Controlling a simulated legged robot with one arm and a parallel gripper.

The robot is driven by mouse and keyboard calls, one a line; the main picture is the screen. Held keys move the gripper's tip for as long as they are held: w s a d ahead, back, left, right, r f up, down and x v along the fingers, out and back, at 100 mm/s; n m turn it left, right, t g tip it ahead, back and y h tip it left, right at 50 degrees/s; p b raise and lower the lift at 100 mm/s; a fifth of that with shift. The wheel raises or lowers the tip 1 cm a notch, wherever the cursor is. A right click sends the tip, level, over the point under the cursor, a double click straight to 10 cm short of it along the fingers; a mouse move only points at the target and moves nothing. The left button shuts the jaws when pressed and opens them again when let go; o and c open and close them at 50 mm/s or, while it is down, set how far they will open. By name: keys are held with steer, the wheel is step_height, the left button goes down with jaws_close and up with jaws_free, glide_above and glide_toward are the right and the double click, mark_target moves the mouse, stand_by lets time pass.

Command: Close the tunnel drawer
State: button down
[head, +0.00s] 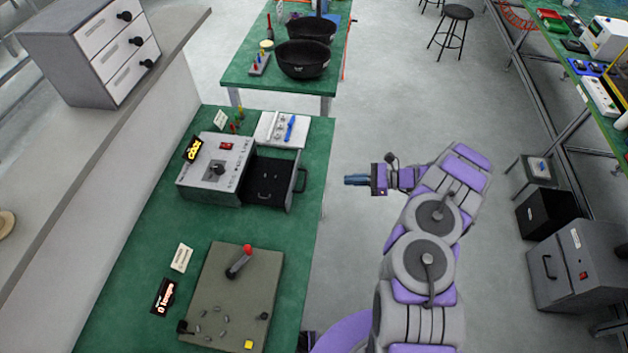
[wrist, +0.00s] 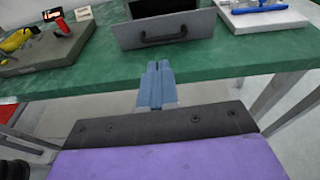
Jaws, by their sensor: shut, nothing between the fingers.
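The tunnel (head: 217,168) is a grey metal box on the green table, with a red switch and a black knob on top. Its drawer (head: 270,180) is pulled out to the right, with a dark interior and a black handle (head: 301,180) on its front panel. The drawer front (wrist: 165,28) also shows in the wrist view, facing me, with its handle (wrist: 164,38) near the middle. My gripper (head: 346,180) is shut and empty, off the table's right edge. It is to the right of the handle and apart from it.
The green table (head: 135,235) carries a board with a red-topped lever (head: 240,262) in front of the tunnel and a white board with blue parts (head: 281,130) behind it. Black bowls (head: 303,60) stand on a farther table. The floor right of the table is open.

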steer(key=f, duration=0.1)
steer(key=b, duration=0.2)
glide_toward(271, 180)
steer(key=v, duration=0.6)
steer(key=shift+s+d+f, duration=0.3)
steer(key=shift+s, duration=0.15)
steer(key=shift+a, duration=0.4)
steer(key=shift+w+d, duration=0.1)
steer(key=shift+w, duration=0.05)
steer(key=shift+d, duration=0.25)
steer(key=shift+a+f, duration=0.1)
steer(key=shift+a, duration=0.5)
steer(key=r+b+x, duration=0.1)
steer(key=x, duration=0.4)
steer(key=r+b+x, duration=0.1)
steer(key=b+x, duration=0.1)
steer(key=x, duration=0.2)
steer(key=r+b+x, duration=0.1)
steer(key=b+x, duration=0.1)
steer(key=x, duration=0.3)
steer(key=shift+w+a, duration=0.4)
steer(key=shift+a, duration=0.25)
steer(key=shift+a+r, duration=0.15)
steer(key=shift+a, duration=0.1)
steer(key=shift+w+d, duration=0.15)
steer(key=shift+d, duration=0.1)
steer(key=shift+a, duration=0.1)
steer(key=shift+a+r, duration=0.1)
